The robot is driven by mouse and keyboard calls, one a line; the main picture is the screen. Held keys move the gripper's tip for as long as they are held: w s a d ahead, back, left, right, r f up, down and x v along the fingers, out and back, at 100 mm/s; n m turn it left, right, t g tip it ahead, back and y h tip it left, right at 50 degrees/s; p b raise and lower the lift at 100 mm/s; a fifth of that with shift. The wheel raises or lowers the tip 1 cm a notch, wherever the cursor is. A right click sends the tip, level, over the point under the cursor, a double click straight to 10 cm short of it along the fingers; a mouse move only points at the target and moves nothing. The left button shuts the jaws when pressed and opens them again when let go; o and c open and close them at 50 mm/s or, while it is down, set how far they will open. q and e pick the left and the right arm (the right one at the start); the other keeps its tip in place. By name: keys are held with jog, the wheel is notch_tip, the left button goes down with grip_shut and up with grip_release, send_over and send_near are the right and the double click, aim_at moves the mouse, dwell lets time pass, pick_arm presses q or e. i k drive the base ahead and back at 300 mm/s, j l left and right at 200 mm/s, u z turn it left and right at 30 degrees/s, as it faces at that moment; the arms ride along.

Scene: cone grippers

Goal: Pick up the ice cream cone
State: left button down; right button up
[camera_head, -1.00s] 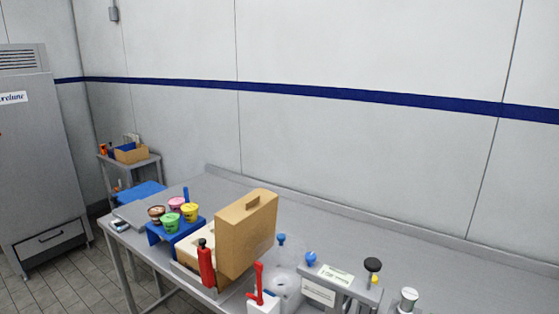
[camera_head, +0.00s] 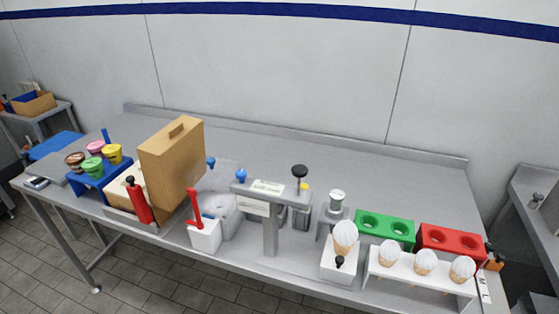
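Several ice cream cones with white swirled tops stand upright along the front right of the metal table in the head view. One cone (camera_head: 345,233) stands at a small white stand (camera_head: 334,265) with a black knob. Three more, a left cone (camera_head: 388,253), a middle cone (camera_head: 425,261) and a right cone (camera_head: 462,268), sit in a row in a white rack (camera_head: 410,283). Their lower parts are partly hidden by the rack. Neither of my grippers shows in the head view.
Behind the rack are a green holder (camera_head: 385,226) and a red holder (camera_head: 447,241) with round holes. A grey dispenser post (camera_head: 270,235) stands left of the cones. A wooden box (camera_head: 172,165) and colored cups (camera_head: 94,158) are further left. The table's back (camera_head: 300,150) is clear.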

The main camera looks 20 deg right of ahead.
aim_at(345, 233)
jog(key=j+z, duration=0.25)
jog(key=j, duration=0.15)
jog(key=k+j+z, duration=0.2)
jog(key=j, duration=0.2)
jog(key=j+z, duration=0.25)
jog(key=j, duration=0.2)
